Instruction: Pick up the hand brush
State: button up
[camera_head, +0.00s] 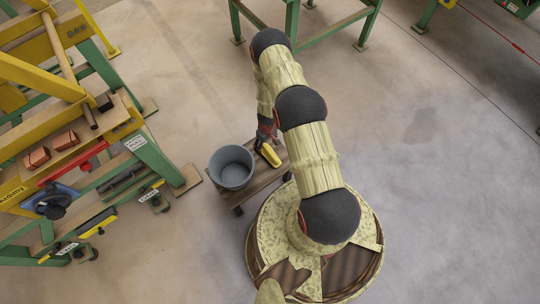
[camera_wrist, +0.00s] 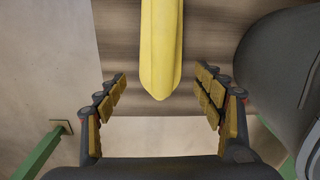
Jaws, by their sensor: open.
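The hand brush shows as a yellow handle (camera_wrist: 160,45) in the wrist view, reaching down from the top edge between my fingers; its far end is out of frame. In the head view the yellow brush (camera_head: 270,155) lies on a low wooden platform (camera_head: 262,184), beside a grey bucket (camera_head: 231,181). My gripper (camera_wrist: 161,78) is open, with one finger on each side of the handle and a clear gap on both sides. In the head view my gripper (camera_head: 266,138) is at the brush's upper end, partly hidden by my arm.
The grey bucket's wall (camera_wrist: 280,65) is close to my right finger in the wrist view. A yellow and green machine frame (camera_head: 150,155) with a wooden shelf stands at left in the head view. A green-legged table (camera_head: 292,22) stands at the top. Floor at right is clear.

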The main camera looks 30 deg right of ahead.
jog(key=shift+a+f+b, duration=0.1)
jog(key=shift+f+b, duration=0.35)
jog(key=shift+f, duration=1.05)
jog(key=shift+c, duration=1.3)
jog(key=c, duration=1.1)
notch_tip(320, 180, up, 10)
jog(key=p, duration=0.4)
